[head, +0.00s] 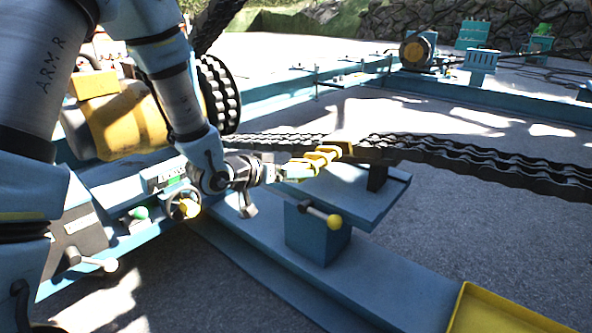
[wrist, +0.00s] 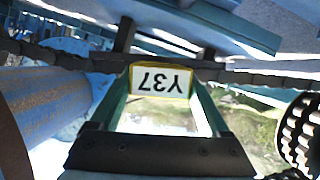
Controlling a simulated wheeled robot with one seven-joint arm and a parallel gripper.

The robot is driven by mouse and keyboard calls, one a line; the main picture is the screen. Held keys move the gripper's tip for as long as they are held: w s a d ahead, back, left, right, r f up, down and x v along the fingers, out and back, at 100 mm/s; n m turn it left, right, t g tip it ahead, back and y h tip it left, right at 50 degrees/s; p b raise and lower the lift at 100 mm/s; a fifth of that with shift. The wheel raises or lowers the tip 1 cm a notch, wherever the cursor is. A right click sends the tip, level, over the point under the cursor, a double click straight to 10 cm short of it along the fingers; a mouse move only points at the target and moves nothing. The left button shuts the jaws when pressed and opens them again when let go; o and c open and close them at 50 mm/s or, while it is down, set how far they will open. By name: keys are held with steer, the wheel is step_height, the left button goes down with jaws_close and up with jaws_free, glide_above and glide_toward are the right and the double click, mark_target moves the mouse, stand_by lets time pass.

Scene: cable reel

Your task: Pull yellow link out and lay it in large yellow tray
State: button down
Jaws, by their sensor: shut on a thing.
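The yellow link (head: 325,154) is at the black chain's line, just left of the small stand that carries the chain. In the wrist view its white face with a yellow border (wrist: 160,81) reads "Y37" upside down. My gripper (head: 300,169) is shut on the link, with one green finger on each side of the plate in the wrist view (wrist: 161,92). I cannot tell whether the link is still seated in the chain. The large yellow tray (head: 508,313) is at the bottom right of the head view, partly cut off, and its visible part is empty.
The black chain (head: 480,160) runs across to the right edge. Below it a blue stand (head: 318,235) has a yellow-knobbed lever (head: 333,221). A blue beam (head: 375,290) leads toward the tray.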

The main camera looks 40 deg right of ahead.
steer(key=shift+s+a+r, duration=0.1)
steer(key=shift+a, duration=0.15)
steer(key=shift+r, duration=0.1)
step_height(320, 180, up, 9)
steer(key=p, duration=0.8)
stand_by(0.4)
